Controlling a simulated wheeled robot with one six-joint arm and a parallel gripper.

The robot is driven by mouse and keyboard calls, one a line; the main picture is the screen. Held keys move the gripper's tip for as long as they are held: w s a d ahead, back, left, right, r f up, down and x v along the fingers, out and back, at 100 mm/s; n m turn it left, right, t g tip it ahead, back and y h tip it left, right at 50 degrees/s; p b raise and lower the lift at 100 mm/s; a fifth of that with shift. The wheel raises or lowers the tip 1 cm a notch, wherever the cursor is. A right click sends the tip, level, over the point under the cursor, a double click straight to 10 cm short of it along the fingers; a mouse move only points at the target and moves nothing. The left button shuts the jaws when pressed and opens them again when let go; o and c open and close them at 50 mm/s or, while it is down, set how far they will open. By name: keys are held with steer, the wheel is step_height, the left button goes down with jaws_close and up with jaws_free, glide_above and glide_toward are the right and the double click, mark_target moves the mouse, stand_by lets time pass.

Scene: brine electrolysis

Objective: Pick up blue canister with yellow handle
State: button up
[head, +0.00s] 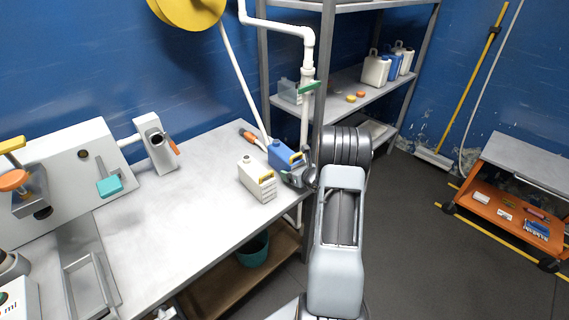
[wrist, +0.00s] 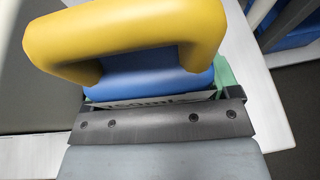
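The blue canister (head: 281,154) with a yellow handle stands near the right end of the metal bench in the head view. My gripper (head: 298,178) is right at its right side. In the wrist view the yellow handle (wrist: 125,32) is large and close, with the blue body (wrist: 150,76) below it and a label strip partly showing. The grey gripper front (wrist: 155,122) is across the canister, hiding its lower part. Green edges show at both sides of the body. The fingertips are hidden, so I cannot tell whether they grip it.
An orange-handled tool (head: 248,135) lies behind. A shelf rack (head: 341,93) with more canisters and a white pipe (head: 306,100) rise close by. The bench's middle (head: 190,207) is clear.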

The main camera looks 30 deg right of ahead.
steer(key=c, duration=0.7)
